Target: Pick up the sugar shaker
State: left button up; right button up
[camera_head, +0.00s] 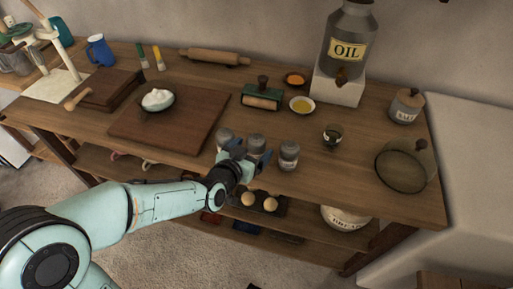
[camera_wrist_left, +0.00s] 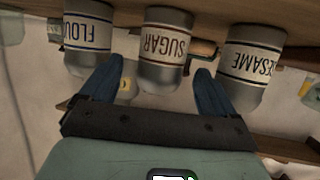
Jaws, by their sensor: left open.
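The sugar shaker (camera_wrist_left: 165,48) is a grey metal shaker with a white SUGAR label, shown upside down in the left wrist view. In the head view it is the middle shaker (camera_head: 257,144) of three near the table's front edge. My left gripper (camera_head: 243,160) is open, in front of the shakers. In the left wrist view its blue fingers (camera_wrist_left: 160,72) stand to either side of the sugar shaker with gaps. I cannot tell how deep it sits between them. My right gripper is not in view.
A FLOUR shaker (camera_wrist_left: 87,38) and a SESAME shaker (camera_wrist_left: 250,65) flank the sugar closely.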

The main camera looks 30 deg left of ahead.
pick_arm(q)
jog(key=x, duration=0.5)
jog(key=shift+w+f, duration=0.15)
jog(key=shift+f, duration=0.1)
jog(key=c, duration=1.1)
